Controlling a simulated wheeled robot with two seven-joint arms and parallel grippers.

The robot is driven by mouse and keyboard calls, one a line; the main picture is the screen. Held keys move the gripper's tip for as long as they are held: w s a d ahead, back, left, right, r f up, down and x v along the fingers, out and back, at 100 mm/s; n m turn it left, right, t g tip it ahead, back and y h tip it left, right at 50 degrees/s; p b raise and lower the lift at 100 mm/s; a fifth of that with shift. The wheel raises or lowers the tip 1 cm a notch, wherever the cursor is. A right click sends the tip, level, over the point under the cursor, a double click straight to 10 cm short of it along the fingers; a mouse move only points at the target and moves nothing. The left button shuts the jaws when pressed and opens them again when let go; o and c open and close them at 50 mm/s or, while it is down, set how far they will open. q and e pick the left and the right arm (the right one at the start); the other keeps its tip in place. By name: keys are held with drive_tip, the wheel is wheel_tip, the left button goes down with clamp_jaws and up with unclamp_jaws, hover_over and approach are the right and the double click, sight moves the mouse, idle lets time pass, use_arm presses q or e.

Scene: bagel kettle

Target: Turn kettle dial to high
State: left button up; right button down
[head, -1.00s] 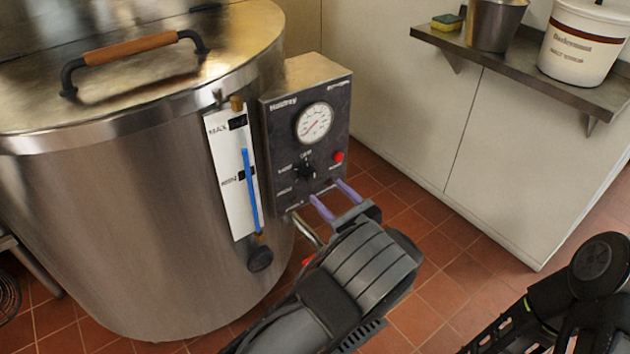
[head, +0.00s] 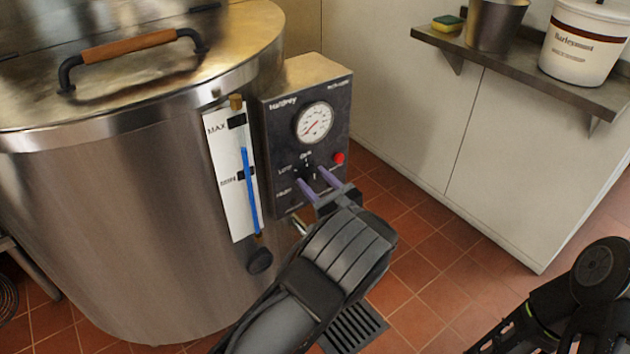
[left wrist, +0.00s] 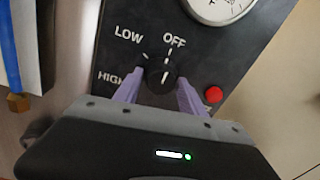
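The kettle (head: 150,220) is a large steel drum at the left, with a dark control box (head: 285,165) on its right side. The black dial (left wrist: 162,80) sits on the box face below the gauge, with its white mark toward OFF in the left wrist view. LOW and HIGH labels lie to its left. My left gripper (head: 316,189) is open at the dial, and its purple fingers (left wrist: 160,95) stand on either side of it. I cannot tell whether they touch it. My right gripper is not visible; part of my right arm shows at the lower right.
A red button or light (head: 339,158) is right of the dial, close to the right finger. A round gauge (head: 314,122) is above. A blue level tube (head: 250,190) runs down the kettle front. A shelf (head: 480,62) at upper right holds a bucket (head: 582,42), a metal pot (head: 494,25) and a sponge (head: 447,23).

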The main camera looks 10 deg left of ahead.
use_arm(q)
clamp_jaws()
